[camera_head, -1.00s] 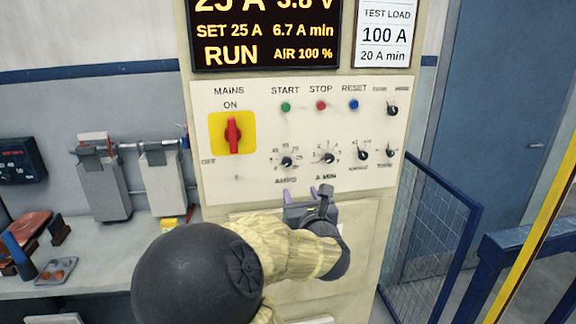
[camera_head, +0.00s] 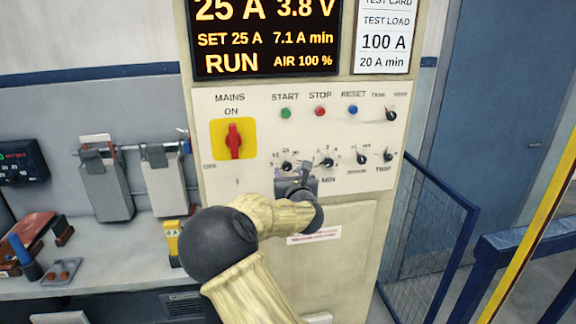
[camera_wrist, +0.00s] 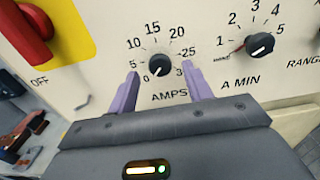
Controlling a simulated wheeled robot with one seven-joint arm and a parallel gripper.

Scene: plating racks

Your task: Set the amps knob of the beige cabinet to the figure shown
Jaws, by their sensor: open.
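The beige cabinet (camera_head: 350,225) has a pale control panel. Its black AMPS knob (camera_wrist: 160,64) sits in a dial marked from 0 to about 30; it also shows in the head view (camera_head: 287,166). I cannot tell surely where its pointer stands. My gripper (camera_wrist: 160,76) is open, with its purple fingers either side of the knob's lower part in the picture; contact cannot be told. In the head view my gripper (camera_head: 295,178) hides the AMPS label. The display (camera_head: 265,38) reads 25 A, 3.8 V, SET 25 A, 7.1 A min, RUN. The card (camera_head: 384,40) reads TEST LOAD, 100 A, 20 A min.
The A MIN knob (camera_wrist: 260,45) is close on the right. The red MAINS switch (camera_head: 234,139) is up-left. START, STOP and RESET buttons are above. A yellow object (camera_head: 173,236), lettered partly "0 A", stands on the bench at left. A blue mesh fence (camera_head: 430,240) is right.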

